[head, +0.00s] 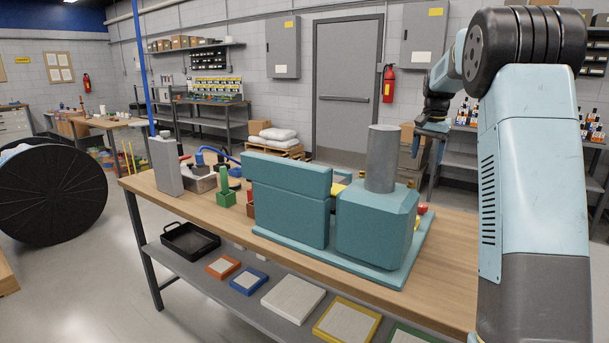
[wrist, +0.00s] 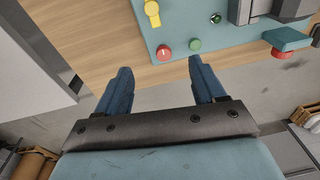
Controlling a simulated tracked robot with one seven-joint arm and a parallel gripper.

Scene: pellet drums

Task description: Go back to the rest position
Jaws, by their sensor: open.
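My gripper (head: 430,141) is raised beyond the right end of the workbench machine (head: 290,210) in the head view. In the wrist view my gripper (wrist: 158,76) has its two blue fingers spread wide apart with nothing between them. Below and ahead of the fingers are the wooden bench top (wrist: 95,45) and the machine's teal base plate (wrist: 220,45). The fingers appear apart from these controls.
The wooden workbench (head: 455,255) carries the teal machine, a grey box with a blue pole (head: 165,165) and small green parts. A black tray (head: 190,240) and coloured frames lie on its lower shelf. A black reel (head: 50,195) stands at left. Floor shows between reel and bench.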

